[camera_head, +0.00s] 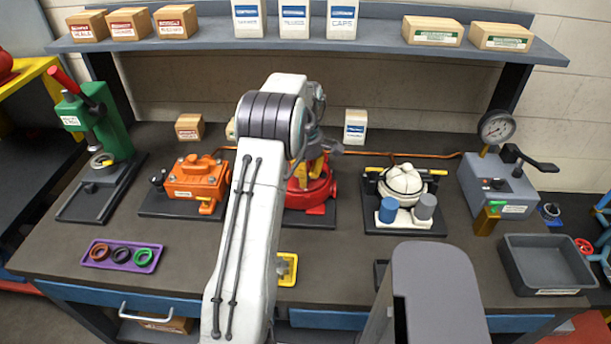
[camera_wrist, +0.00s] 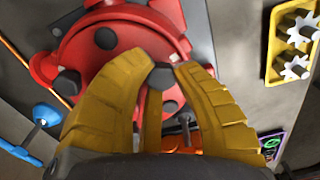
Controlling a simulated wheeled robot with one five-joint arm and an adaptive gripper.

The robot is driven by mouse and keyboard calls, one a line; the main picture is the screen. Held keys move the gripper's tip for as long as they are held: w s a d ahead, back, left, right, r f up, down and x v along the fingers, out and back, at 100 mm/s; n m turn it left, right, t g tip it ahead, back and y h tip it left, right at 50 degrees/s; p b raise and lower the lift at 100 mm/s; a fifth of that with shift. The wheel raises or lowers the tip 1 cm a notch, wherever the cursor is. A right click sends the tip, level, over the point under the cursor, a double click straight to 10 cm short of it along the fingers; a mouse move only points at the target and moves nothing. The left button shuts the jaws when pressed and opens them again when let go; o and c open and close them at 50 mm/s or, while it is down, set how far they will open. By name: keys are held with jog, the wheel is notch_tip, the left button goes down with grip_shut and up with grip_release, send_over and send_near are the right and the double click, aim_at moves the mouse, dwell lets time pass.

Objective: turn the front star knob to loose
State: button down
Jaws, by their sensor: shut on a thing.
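The red motor housing (camera_head: 322,194) stands on a dark base plate at the middle of the bench, partly hidden behind my arm. In the wrist view its round red cover (camera_wrist: 130,50) carries several dark knobs or bolt heads. My gripper (camera_wrist: 163,69) has its yellow fingers closed in on one dark faceted knob (camera_wrist: 163,77) near the cover's rim, gripping it between the fingertips. Another dark round piece (camera_wrist: 105,38) sits apart from the fingers on the cover. The knob's star outline and any loose or tight mark cannot be made out.
An orange motor (camera_head: 197,180) stands left, a white motor (camera_head: 404,182) right. A yellow tray with gears (camera_wrist: 290,45) lies in front of the red motor. A purple ring tray (camera_head: 122,256) and grey bin (camera_head: 545,265) flank the bench front. A shelf (camera_head: 300,38) spans the back.

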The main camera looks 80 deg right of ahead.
jog(key=shift+s+a+f+n, duration=0.1)
jog(key=shift+n, duration=0.2)
jog(key=n, duration=0.4)
jog(key=shift+n, duration=2.1)
jog(key=c, duration=1)
grip_release()
jog(key=shift+s+d, duration=0.1)
jog(key=shift+d, duration=0.1)
